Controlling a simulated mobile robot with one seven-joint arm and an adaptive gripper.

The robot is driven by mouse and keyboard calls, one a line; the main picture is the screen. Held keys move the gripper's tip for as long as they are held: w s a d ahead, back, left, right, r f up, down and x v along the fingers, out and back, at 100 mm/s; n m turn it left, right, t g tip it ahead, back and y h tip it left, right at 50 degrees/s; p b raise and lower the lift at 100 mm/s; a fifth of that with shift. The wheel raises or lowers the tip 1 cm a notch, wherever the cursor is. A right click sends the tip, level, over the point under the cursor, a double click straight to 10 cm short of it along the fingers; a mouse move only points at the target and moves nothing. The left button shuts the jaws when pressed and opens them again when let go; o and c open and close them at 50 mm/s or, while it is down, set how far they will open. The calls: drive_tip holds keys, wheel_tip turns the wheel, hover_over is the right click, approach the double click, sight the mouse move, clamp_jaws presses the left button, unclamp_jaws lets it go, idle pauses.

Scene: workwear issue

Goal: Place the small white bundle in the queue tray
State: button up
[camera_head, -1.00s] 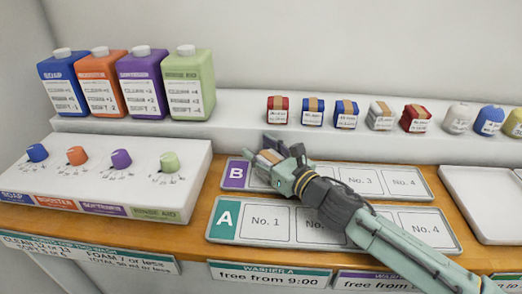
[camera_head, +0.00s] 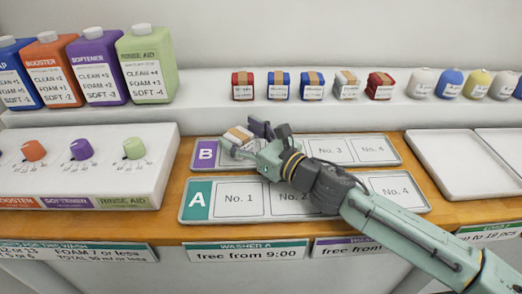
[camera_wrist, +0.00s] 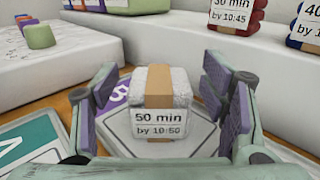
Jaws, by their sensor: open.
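A small white bundle (camera_head: 238,138) with a tan band is at the No. 1 end of the tray marked B (camera_head: 205,155). In the wrist view the white bundle (camera_wrist: 160,122) stands upright, appears to rest on the tray, and its label reads 50 min, by 10:50. My gripper (camera_wrist: 158,100) is open, with a finger on each side of the bundle and visible gaps. In the head view my gripper (camera_head: 250,138) hides part of tray B. The tray marked A (camera_head: 197,203) lies in front, with no bundle visible on it; my arm covers part of it.
Several wrapped bundles (camera_head: 312,86) line the back shelf, including another white one (camera_head: 347,84). Bottles (camera_head: 148,66) and a knob panel (camera_head: 110,160) stand left. A blank white tray (camera_head: 460,165) lies to the right, empty where visible.

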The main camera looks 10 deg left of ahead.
drive_tip(key=b+v, duration=0.2)
drive_tip(key=v, duration=0.5)
drive_tip(key=shift+s+d, duration=0.15)
drive_tip(key=shift+d, duration=0.05)
